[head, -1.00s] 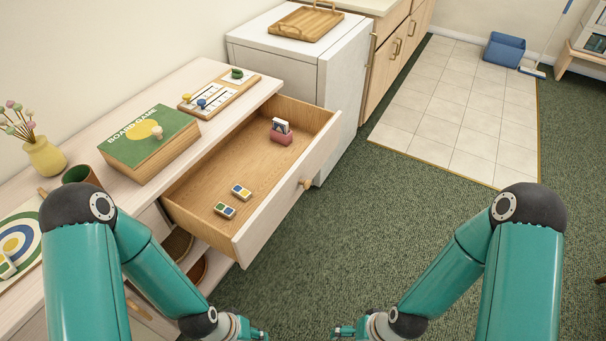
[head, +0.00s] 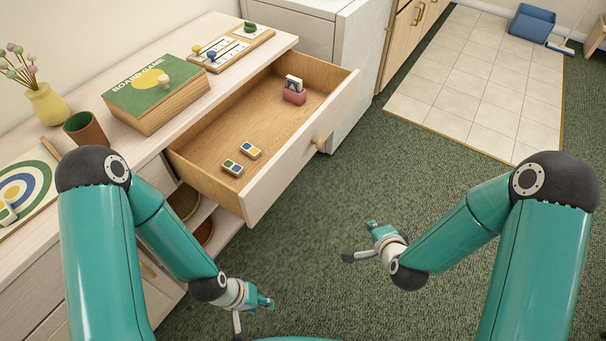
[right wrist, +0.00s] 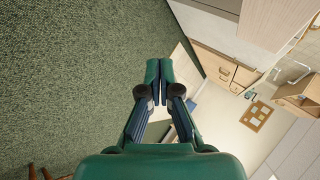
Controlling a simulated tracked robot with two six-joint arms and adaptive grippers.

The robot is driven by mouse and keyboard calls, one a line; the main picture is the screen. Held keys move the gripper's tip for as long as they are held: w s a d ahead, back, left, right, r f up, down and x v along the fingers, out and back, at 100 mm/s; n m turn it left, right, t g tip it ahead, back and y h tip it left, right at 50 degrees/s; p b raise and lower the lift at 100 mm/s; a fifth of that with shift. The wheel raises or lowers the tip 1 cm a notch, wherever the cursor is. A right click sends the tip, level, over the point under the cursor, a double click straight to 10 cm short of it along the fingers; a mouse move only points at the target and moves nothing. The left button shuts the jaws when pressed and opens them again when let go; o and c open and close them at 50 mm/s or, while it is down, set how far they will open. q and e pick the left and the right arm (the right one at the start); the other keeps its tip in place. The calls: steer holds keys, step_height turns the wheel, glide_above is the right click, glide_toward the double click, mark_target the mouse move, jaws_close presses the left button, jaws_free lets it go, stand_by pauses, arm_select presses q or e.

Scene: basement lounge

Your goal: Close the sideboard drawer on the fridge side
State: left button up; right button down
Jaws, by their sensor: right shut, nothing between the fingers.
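The sideboard drawer on the fridge side (head: 290,165) stands pulled far out in the head view. Its pale front has a round wooden knob (head: 319,144). Inside lie two small coloured tiles (head: 241,160) and a pink holder with cards (head: 294,92). The white fridge (head: 350,70) stands just beyond it. My right gripper (head: 373,226) is shut and empty over the carpet, in front of the drawer front and apart from it. Its closed fingers show in the right wrist view (right wrist: 159,75). My left gripper (head: 266,301) hangs low beside the sideboard; its fingers are too small to read.
The sideboard top (head: 150,60) carries a board game box (head: 155,95), a peg game (head: 232,48), a cup (head: 85,130), a flower vase (head: 48,102) and a target board (head: 25,190). Open shelves lie below the drawer. Green carpet (head: 330,190) in front is clear.

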steer(key=w+a+m+t+b, duration=0.2)
steer(key=w+t+b, duration=0.1)
steer(key=w+b, duration=0.25)
steer(key=n+t+y+b, duration=0.1)
steer(key=t+y+b, duration=0.3)
steer(key=b, duration=1.3)
glide_toward(301, 155)
steer(key=w+d+t+h, duration=0.1)
steer(key=w, duration=0.2)
steer(key=w+a, duration=0.2)
steer(key=shift+a+f, duration=0.2)
steer(key=shift+a, duration=0.1)
steer(key=shift+w+a, duration=0.25)
steer(key=shift+a, duration=0.1)
arm_select(q)
step_height(301, 155, down, 25)
